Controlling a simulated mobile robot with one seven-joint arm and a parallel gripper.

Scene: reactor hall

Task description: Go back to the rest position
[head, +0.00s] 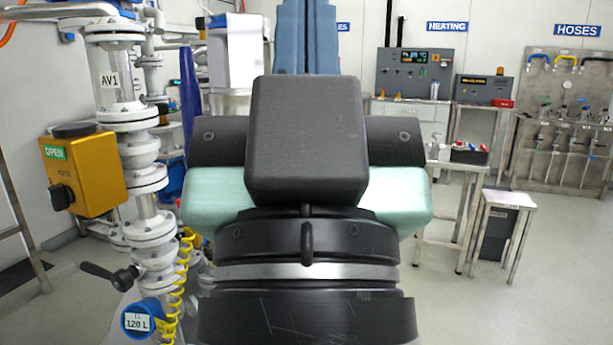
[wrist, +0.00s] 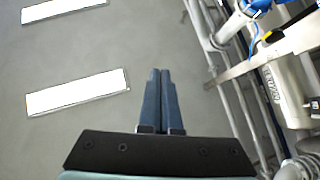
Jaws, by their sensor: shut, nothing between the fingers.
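My gripper (wrist: 163,75) shows in the wrist view with its two blue fingers side by side, shut and empty. The wrist view looks past the fingers at the grey ceiling with bright light panels. In the head view my arm fills the middle of the picture, with the blue fingers (head: 306,38) pointing up at the top edge. Their tips are cut off there. Nothing touches the fingers in either view.
White flanged piping (head: 128,116) with a yellow actuator box (head: 86,172) marked OPEN stands close on the left. A small stool (head: 508,200) and a hose rack (head: 570,120) are at the right. The floor (head: 560,270) at the front right is clear. Pipes (wrist: 235,85) run along the wrist view's right side.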

